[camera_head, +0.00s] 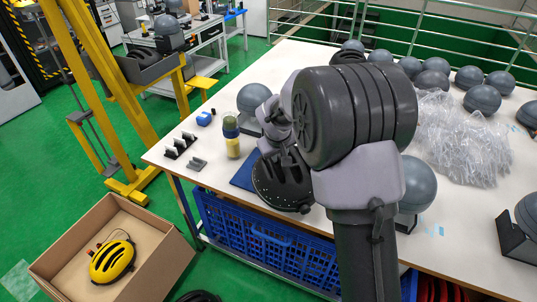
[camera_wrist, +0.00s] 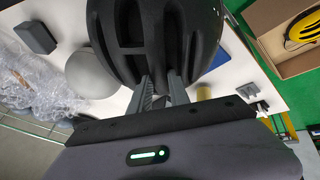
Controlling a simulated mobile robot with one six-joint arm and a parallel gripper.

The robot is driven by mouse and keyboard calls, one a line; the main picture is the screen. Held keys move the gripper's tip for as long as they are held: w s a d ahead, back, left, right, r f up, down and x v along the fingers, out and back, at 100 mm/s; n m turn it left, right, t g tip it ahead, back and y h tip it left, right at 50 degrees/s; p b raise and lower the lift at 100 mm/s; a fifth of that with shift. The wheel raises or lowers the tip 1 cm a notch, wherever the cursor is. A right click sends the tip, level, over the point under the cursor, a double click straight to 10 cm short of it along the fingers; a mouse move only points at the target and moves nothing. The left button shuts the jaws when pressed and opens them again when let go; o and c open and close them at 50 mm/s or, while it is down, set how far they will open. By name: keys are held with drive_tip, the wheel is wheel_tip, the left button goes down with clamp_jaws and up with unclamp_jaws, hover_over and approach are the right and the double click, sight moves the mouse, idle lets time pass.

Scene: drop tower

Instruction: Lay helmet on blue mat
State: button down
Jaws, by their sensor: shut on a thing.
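A black helmet (camera_head: 283,188) is in the jaws of my gripper (camera_wrist: 162,92), seen from behind in the wrist view. The helmet fills the top middle of the wrist view (camera_wrist: 160,40), with both fingers at its near edge. In the head view it is over or on the blue mat (camera_head: 244,177). Only the mat's left part shows; the helmet covers the rest. I cannot tell whether the helmet touches the mat. In the head view my arm hides most of the gripper.
Grey headforms (camera_head: 482,99) and a clear plastic heap (camera_head: 462,137) fill the table's right side. A cardboard box (camera_head: 150,262) with a yellow helmet (camera_head: 112,261) is on the floor.

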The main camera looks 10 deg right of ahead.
drive_tip(key=w+a+f+b, duration=0.2)
drive_tip(key=w+f, duration=0.2)
drive_tip(key=w, duration=0.1)
drive_tip(key=shift+w+a, duration=0.15)
drive_tip(key=shift+w, duration=0.15)
